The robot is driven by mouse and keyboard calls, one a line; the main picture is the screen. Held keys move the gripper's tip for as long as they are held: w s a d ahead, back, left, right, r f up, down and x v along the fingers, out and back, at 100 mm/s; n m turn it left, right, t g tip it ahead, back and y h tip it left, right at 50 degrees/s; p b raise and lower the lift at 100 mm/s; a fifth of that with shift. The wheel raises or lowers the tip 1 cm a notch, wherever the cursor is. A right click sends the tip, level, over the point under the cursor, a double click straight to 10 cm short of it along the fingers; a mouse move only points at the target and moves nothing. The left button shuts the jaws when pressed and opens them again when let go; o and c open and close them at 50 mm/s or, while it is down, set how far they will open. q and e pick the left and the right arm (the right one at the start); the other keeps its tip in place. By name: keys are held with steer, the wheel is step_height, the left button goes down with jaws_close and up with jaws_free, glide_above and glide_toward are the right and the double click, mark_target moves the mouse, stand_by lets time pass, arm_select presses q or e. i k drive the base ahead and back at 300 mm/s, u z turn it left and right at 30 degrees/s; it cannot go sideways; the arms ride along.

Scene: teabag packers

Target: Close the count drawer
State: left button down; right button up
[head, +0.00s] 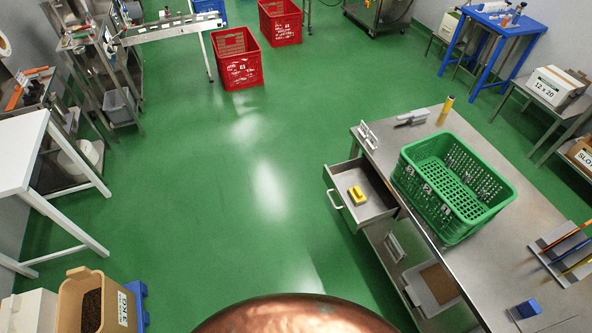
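The open drawer (371,211) sticks out from the left side of the steel table (519,240) on the right. It has a pale handle (335,199) on its front, and a small yellow object (356,194) lies inside. I take this to be the count drawer; no label on it can be read. Neither of my grippers shows in the head view.
A green crate (452,186) stands on the table just above the drawer. A lower shelf holds a pale tray (431,288). Red crates (237,58) stand on the floor at the back. The green floor (230,190) left of the drawer is clear.

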mark_target(381, 205)
steer(key=z, duration=0.05)
steer(key=i, duration=0.95)
steer(key=z, duration=0.4)
